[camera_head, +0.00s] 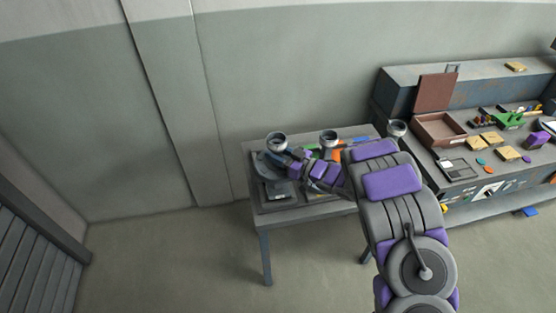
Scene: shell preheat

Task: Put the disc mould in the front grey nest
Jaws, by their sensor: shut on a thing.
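My gripper (275,163) is over the left part of the small grey table (310,202), at the end of my purple and grey arm. It is shut on a dark, rounded piece (266,172) that looks like the disc mould, though the jaws and the piece are small and hard to separate here. A dark tray or plate (279,204) lies under it on the table. I cannot make out the front grey nest for certain; my gripper and arm cover part of the tabletop.
Grey round cup-like heads (277,140) stand beside and behind my gripper, with another (328,136) in the middle and one (396,128) at right. Orange and green items lie behind my arm. A cluttered workbench (460,180) with an open brown box (439,130) is at right.

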